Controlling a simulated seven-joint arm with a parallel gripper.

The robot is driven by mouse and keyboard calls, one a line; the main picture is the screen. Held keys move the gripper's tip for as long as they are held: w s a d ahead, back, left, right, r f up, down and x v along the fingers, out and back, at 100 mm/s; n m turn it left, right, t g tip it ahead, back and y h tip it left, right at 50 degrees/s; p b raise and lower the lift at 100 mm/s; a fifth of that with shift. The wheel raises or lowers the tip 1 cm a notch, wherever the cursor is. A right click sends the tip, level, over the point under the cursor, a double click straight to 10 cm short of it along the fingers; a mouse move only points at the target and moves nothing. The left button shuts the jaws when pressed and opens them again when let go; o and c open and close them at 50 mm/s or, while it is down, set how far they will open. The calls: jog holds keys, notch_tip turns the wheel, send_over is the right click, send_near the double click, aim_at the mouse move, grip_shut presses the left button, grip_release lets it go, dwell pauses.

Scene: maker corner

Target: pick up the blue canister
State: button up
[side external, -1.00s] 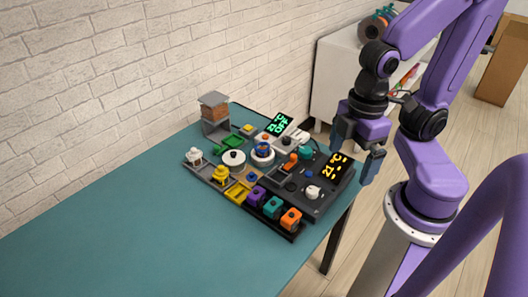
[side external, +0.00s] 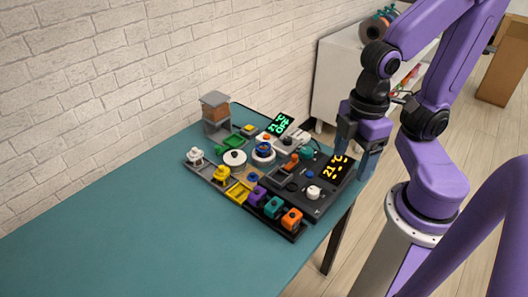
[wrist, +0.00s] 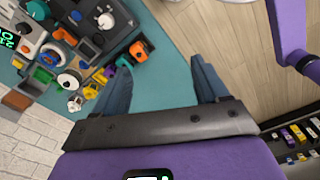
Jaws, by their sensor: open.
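The blue canister (side external: 263,147) appears to be the small blue piece standing on a round white base, among the parts at the far middle of the cluster. In the wrist view it seems to be the blue spot (wrist: 46,57) at the left, small and hard to make out. My gripper (side external: 357,150) is open and empty, off the table's right edge and beyond the dark panel, well apart from the canister. In the wrist view my gripper (wrist: 160,66) has its two fingers spread over the table edge and floor.
A yellow canister (side external: 220,174) and a white one (side external: 195,156) stand in a tray at the left of the cluster. Purple, teal and orange blocks (side external: 291,220) line the front. A dark panel (side external: 318,207) lies nearest my gripper. The table's left (side external: 120,230) is clear.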

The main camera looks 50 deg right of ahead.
jog(key=w+a+m, duration=0.2)
jog(key=w+m, duration=0.7)
jog(key=w, duration=0.2)
jog(key=m, duration=2.2)
send_over(263, 146)
jog(key=a, duration=0.1)
notch_tip(263, 146, down, 8)
jog(key=f, duration=0.7)
jog(key=s+f, duration=0.1)
jog(key=f, duration=0.3)
jog(key=shift+a+f, duration=0.2)
jog(key=shift+f, duration=0.15)
jog(key=shift+s+f, duration=0.2)
jog(key=shift+f, duration=2.4)
